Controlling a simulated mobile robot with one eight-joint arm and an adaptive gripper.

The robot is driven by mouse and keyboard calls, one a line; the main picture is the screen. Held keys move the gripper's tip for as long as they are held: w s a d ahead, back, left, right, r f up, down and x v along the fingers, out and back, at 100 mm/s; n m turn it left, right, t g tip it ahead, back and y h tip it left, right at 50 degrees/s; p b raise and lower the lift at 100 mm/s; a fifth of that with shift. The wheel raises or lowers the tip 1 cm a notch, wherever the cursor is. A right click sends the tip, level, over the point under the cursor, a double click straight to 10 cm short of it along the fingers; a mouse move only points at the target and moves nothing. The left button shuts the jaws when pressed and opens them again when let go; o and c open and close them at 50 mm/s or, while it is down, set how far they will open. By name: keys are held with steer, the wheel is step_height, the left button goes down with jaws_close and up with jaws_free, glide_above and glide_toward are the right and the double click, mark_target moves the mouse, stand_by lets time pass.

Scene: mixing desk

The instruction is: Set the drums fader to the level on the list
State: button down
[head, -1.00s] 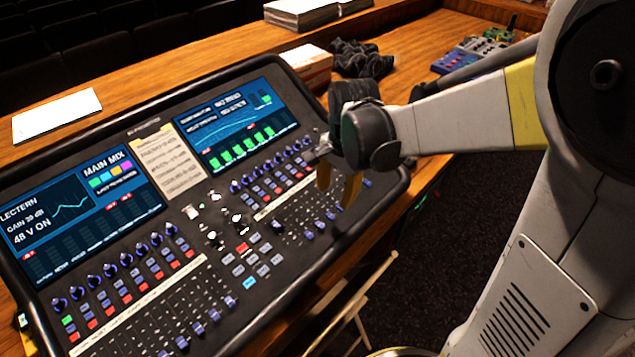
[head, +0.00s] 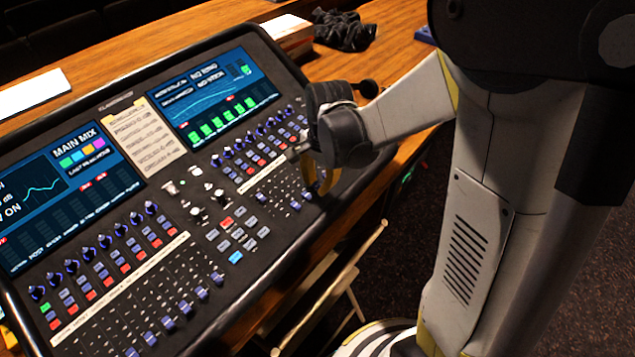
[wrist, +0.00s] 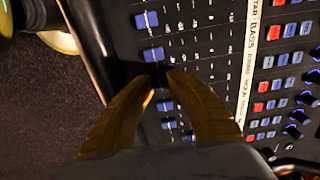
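The mixing desk (head: 262,292) has two banks of faders with blue caps. My gripper (head: 318,190) is low over the right-hand fader bank (head: 272,197), near its far right end. In the wrist view, the two yellow fingertips of my gripper (wrist: 161,76) are close together, beside a blue fader cap (wrist: 153,54). A dark shadow hides whether they touch it or hold anything. The label strip (wrist: 253,45) reads "BASS" in part; I cannot read a drums label. The paper list (head: 143,135) lies between the screens, its lines too blurred to read.
Knobs and coloured buttons (head: 110,272) line the desk beside the faders. A black cloth heap (head: 343,31) and a stack of paper (head: 287,33) lie on the wooden table behind. A chair (head: 340,285) stands by the desk's front edge. Dark carpet is at right.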

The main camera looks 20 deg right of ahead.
mark_target(300, 176)
steer(key=shift+w, duration=0.1)
steer(key=w+a, duration=0.1)
steer(key=w, duration=0.2)
steer(key=w+a, duration=0.1)
steer(key=shift+w+a+r, duration=0.25)
steer(key=shift+w+a, duration=0.1)
steer(key=c, duration=1.3)
jaws_free()
steer(key=shift+o, duration=0.2)
step_height(300, 176, up, 12)
steer(key=s, duration=0.1)
steer(key=shift+d, duration=0.35)
steer(key=shift+s, duration=0.15)
steer(key=s+d+r+n+t, duration=0.2)
steer(key=s+n+t, duration=0.4)
steer(key=s+n, duration=0.6)
steer(key=s, duration=0.4)
steer(key=shift+r+h, duration=0.3)
steer(key=shift+r, duration=0.05)
